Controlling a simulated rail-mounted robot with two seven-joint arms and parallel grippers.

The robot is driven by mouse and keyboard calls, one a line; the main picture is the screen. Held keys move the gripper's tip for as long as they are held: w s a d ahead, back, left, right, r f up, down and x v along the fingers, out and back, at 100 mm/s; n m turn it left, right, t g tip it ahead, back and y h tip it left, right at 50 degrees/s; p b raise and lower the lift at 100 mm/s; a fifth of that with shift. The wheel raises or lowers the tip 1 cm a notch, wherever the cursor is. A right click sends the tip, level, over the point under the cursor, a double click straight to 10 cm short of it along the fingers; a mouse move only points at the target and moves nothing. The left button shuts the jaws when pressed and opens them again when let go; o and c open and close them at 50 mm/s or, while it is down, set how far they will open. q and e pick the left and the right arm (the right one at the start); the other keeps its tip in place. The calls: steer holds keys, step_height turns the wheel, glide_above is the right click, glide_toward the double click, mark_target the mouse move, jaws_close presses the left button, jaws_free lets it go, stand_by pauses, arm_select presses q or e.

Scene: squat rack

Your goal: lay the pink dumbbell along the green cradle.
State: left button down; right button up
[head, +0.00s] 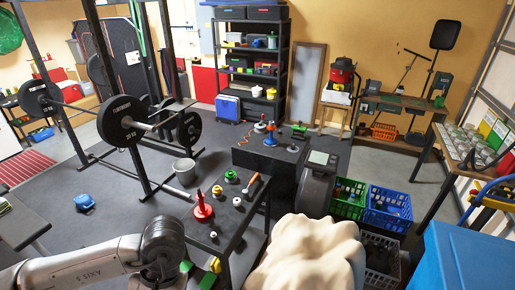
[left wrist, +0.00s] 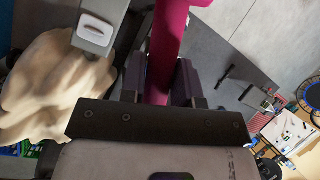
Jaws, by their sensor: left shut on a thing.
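In the left wrist view, my left gripper (left wrist: 158,85) is shut on the pink dumbbell (left wrist: 168,40). A length of it runs up from between the dark fingers and out of the top of the frame; its other end is hidden by the gripper. In the head view, my left arm comes in at the bottom left, and its gripper and the dumbbell do not show. I cannot make out the green cradle for certain. A small green piece (head: 186,266) shows beside my left arm, mostly hidden. My right gripper is in neither view.
A dark bench holds a red-based item (head: 203,208), a green ring (head: 231,176) and a hammer. A lumpy cream mass (head: 310,260) fills the lower middle. A green crate (head: 348,198) and blue crate (head: 388,208) stand right. A barbell rack is left, with open floor near a blue kettlebell (head: 85,202).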

arm_select(q)
steer(key=r+p, duration=0.2)
steer(key=s+r+p, duration=0.1)
steer(key=r+p, duration=0.2)
steer(key=r, duration=0.2)
steer(key=shift+s+p, duration=0.35)
steer(key=shift+p, duration=0.05)
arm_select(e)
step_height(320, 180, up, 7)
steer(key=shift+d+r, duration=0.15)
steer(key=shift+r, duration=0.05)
arm_select(q)
steer(key=shift+f, duration=0.1)
